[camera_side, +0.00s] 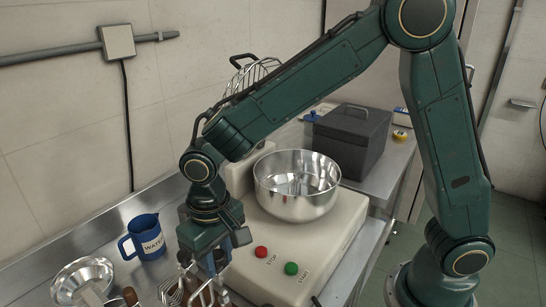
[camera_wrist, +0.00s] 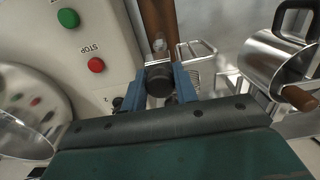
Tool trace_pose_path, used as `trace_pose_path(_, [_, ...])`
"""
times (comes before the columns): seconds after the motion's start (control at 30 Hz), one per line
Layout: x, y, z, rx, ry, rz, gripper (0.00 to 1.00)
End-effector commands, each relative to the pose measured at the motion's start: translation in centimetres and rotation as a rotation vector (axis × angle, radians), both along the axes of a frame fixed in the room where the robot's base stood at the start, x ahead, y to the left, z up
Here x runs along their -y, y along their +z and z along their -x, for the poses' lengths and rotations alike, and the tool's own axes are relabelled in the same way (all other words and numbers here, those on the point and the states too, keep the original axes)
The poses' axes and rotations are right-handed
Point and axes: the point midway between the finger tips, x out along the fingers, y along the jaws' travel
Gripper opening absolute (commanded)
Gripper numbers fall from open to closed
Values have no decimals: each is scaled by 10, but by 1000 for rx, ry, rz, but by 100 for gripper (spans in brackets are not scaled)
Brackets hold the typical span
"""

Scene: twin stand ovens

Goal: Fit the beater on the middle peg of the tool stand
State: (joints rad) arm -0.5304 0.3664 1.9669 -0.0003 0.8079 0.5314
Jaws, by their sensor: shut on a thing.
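My gripper (camera_side: 216,266) is low at the near left of the mixer's base in the side view. In the wrist view its two blue fingers (camera_wrist: 160,88) are shut on the dark round end of the beater (camera_wrist: 159,78). The rest of the beater is mostly hidden by the fingers. In the side view, wire loops of tools (camera_side: 204,294) show just below the gripper, and I cannot tell which belong to the beater. A brown wooden bar with a silver peg (camera_wrist: 158,28), seemingly part of the tool stand, lies just beyond the fingers in the wrist view. The other pegs are not clear.
The cream mixer base (camera_side: 285,256) with red and green buttons stands close beside my gripper, with a steel bowl (camera_side: 298,205) on it. A blue mug (camera_side: 146,238) and a small metal bowl (camera_side: 82,276) are to the left. A dark box (camera_side: 349,143) stands behind.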

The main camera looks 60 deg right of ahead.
Motion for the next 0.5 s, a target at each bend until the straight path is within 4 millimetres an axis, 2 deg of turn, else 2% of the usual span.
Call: trace_pose_path(0.5, [0, -26, 0, -2, 0, 1, 1])
